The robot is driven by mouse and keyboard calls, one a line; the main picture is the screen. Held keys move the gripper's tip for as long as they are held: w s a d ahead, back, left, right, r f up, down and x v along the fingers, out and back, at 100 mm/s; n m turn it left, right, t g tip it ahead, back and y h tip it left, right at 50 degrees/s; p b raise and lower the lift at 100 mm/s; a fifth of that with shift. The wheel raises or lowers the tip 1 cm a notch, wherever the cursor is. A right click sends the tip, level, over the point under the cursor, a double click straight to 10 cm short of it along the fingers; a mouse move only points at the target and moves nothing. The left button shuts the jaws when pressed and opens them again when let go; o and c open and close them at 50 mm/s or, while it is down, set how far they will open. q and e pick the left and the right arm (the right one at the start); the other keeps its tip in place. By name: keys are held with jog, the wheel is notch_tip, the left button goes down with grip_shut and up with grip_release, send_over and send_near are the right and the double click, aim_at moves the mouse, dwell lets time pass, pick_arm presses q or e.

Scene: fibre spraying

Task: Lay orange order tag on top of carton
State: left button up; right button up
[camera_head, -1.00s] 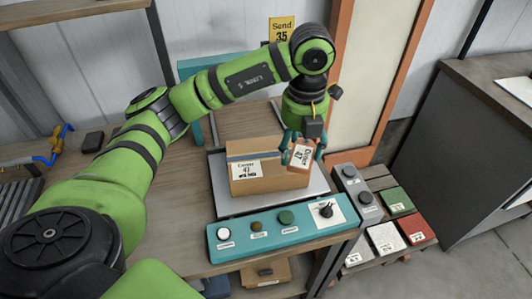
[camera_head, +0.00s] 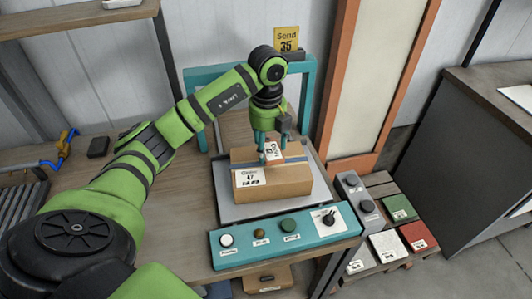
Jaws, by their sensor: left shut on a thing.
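The carton (camera_head: 283,186) is a brown box with a blue band and a white order label. It sits on a grey plate (camera_head: 228,210) behind a teal control panel. My left gripper (camera_head: 271,153) is over the top of the carton, pointing down. It is shut on the orange order tag (camera_head: 274,153), which shows a white printed face and is tilted. The tag is at or just above the carton top; I cannot tell whether they touch. My right gripper is not in view.
The teal panel (camera_head: 218,256) with several knobs runs along the front. A teal frame (camera_head: 306,95) stands behind the carton. A yellow "Send 35" sign (camera_head: 286,40) is at the back. Several coloured boxes (camera_head: 398,207) lie at the right. The wooden table left of the plate is mostly clear.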

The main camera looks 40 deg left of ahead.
aim_at(266, 148)
pick_arm(q)
jog(key=shift+a+f, duration=0.15)
jog(key=shift+a, duration=0.1)
notch_tip(266, 148, down, 3)
jog(key=shift+f+p, duration=0.1)
jog(key=shift+p, duration=0.7)
jog(key=shift+f, duration=0.45)
jog(key=shift+f, duration=0.1)
jog(key=o, duration=0.9)
jog(key=shift+o, duration=0.2)
